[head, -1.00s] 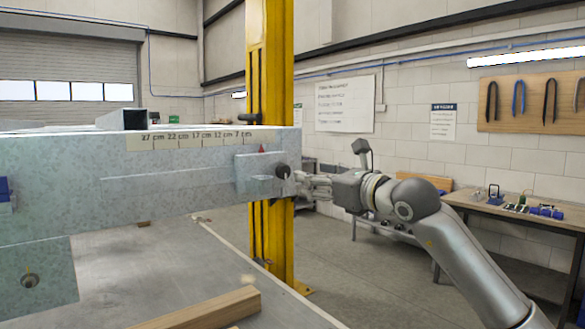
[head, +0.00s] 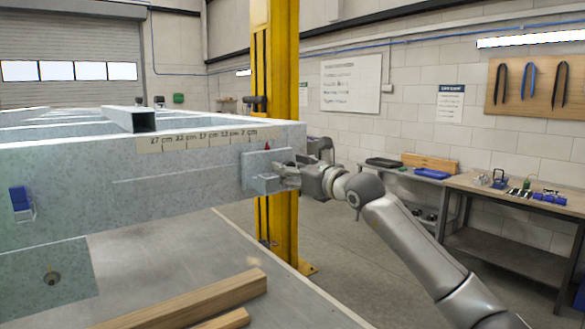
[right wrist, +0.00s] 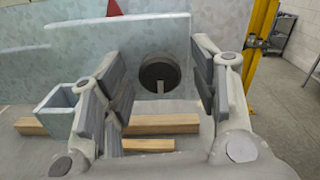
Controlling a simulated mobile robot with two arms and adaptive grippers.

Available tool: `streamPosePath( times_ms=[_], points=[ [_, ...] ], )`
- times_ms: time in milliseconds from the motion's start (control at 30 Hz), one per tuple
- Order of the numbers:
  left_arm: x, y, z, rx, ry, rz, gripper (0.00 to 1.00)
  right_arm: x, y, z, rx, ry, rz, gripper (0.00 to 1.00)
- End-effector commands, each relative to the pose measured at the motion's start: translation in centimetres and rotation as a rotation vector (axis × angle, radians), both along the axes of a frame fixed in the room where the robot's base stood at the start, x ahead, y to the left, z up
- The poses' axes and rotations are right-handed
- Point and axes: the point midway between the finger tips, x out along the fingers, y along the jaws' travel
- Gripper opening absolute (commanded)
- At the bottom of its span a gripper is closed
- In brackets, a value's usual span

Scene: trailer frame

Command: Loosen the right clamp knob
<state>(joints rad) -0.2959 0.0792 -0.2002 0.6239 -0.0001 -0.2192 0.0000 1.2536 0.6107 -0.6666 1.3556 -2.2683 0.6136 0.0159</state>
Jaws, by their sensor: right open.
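The clamp plate (head: 254,166) sits on the face of the galvanized beam near its right end, below a centimetre scale and beside a small red pointer (head: 267,146). In the right wrist view, the dark round clamp knob (right wrist: 160,72) lies between the spread fingers of my right gripper (right wrist: 162,88), with visible gaps on both sides. I cannot tell how far the fingertips reach past it. In the head view my right gripper (head: 284,174) is in front of the plate and hides the knob. My left gripper is not in view.
The beam (head: 80,170) fills the left, with a blue clip (head: 20,200) on it. A yellow column (head: 284,225) stands close behind the beam's right end. Wooden bars (head: 190,298) lie below. A workbench (head: 515,195) with small tools stands at the right.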

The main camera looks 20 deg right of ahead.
Motion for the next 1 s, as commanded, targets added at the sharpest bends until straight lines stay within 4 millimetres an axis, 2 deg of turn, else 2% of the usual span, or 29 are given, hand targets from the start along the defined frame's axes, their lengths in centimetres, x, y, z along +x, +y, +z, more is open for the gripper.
streamPosePath(
  times_ms=[100, 433, 733, 1000],
  points=[
    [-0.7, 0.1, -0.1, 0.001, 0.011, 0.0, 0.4, 0.0, 0.0, 0.0, 0.0, 0.0, 0.0, 0.52],
    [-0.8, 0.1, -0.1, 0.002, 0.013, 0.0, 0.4, 0.0, 0.0, 0.0, 0.0, 0.0, 0.0, 0.1],
    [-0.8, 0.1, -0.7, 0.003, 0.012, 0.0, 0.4, 0.0, 0.0, -0.1, -0.034, -0.013, 0.0, 0.09],
    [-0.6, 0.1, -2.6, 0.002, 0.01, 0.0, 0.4, -0.1, 0.0, -0.3, -0.181, -0.067, 0.0, 0.09]
  ],
)
